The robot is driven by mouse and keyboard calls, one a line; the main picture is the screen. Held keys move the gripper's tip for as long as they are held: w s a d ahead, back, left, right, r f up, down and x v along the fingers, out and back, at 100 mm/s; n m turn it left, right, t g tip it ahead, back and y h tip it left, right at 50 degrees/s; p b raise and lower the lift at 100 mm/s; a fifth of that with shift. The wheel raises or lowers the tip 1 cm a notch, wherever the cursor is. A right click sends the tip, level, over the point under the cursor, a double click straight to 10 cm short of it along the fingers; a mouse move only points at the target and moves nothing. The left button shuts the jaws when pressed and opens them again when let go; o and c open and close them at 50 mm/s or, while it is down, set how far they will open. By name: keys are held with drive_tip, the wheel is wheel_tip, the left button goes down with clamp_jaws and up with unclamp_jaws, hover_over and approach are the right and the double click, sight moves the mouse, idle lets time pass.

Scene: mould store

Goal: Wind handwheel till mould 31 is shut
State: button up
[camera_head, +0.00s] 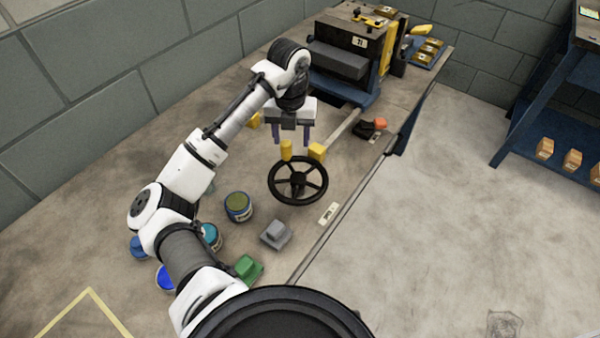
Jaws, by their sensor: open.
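The black spoked handwheel (283,195) lies in the middle of the view, its rim seen whole. A yellow knob (286,150) stands at its far rim, and a yellow block (317,152) is beside it. My gripper (292,134) is open, fingers down, just beyond the knob in the picture; nothing shows between the fingers, and I cannot tell its height. A dark grey mould block (338,62) with a small number plate (359,42) sits in a blue-based machine at the back; the number is too small to be sure of.
Several paint-like tins (238,207), a grey block (275,235) and a green block (248,268) lie left of and in front of the wheel. A black item with an orange knob (379,124) lies right. A blue shelf (540,135) stands far right; the floor between is clear.

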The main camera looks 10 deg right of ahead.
wheel_tip(320, 180, up, 5)
drive_tip(key=p, duration=0.3)
drive_tip(key=shift+r+p, duration=0.2)
drive_tip(key=shift+p, duration=0.15)
drive_tip(key=shift+f, duration=0.1)
